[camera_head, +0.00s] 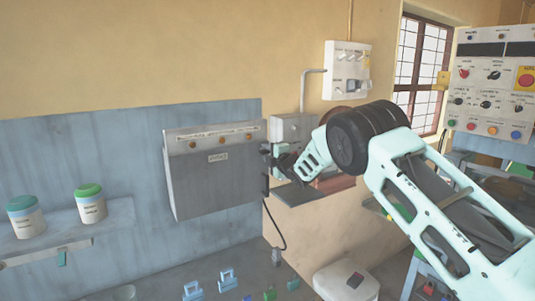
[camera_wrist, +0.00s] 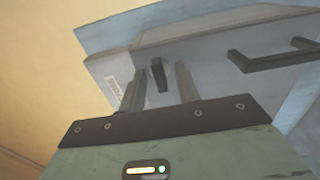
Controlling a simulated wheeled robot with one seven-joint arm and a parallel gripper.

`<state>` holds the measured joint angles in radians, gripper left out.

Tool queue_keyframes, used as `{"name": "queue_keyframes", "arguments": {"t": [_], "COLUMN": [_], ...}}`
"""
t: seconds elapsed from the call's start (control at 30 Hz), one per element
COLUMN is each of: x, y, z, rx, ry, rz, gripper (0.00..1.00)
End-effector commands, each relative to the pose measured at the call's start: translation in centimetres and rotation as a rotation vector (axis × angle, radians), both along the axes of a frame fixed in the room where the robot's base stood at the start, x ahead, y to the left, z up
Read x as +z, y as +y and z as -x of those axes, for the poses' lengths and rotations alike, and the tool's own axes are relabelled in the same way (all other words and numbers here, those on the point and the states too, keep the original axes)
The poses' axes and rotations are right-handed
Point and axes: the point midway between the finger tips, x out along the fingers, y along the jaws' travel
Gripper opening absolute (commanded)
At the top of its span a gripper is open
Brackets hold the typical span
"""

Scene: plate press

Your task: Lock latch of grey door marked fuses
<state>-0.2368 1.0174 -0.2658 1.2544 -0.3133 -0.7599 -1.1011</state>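A grey metal box (camera_head: 215,185) hangs on the blue wall panel in the head view, with a small label (camera_head: 218,157) on its front too small to read surely. My gripper (camera_head: 281,160) is at the box's right edge. In the wrist view a grey face (camera_wrist: 208,62) carries a black latch knob (camera_wrist: 158,74), a bar handle (camera_wrist: 272,57) and a pale label (camera_wrist: 112,88). My gripper (camera_wrist: 159,90) has its two fingers apart, with the latch knob showing between their tips. I cannot tell whether they touch it. The latch's locked state is unclear.
A shelf (camera_head: 70,233) with two lidded jars (camera_head: 90,204) is at the left. A white switch box (camera_head: 347,70) is on the wall above my arm, and a control panel (camera_head: 495,80) is at the right. A white bin (camera_head: 345,283) stands below.

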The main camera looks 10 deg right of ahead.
Motion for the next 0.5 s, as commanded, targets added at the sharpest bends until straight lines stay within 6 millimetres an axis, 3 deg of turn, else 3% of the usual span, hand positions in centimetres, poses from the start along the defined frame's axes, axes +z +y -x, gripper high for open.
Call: {"name": "queue_keyframes", "arguments": {"t": [0.03,0.13,0.5], "x": [0.0,0.0,-0.3], "y": [-0.01,-0.02,-0.02], "z": [0.01,0.02,0.03], "rx": [0.0,0.0,0.0], "ry": [0.0,0.0,0.012], "rz": [0.0,0.0,-0.037], "gripper": [0.3,0.02,0.02]}}
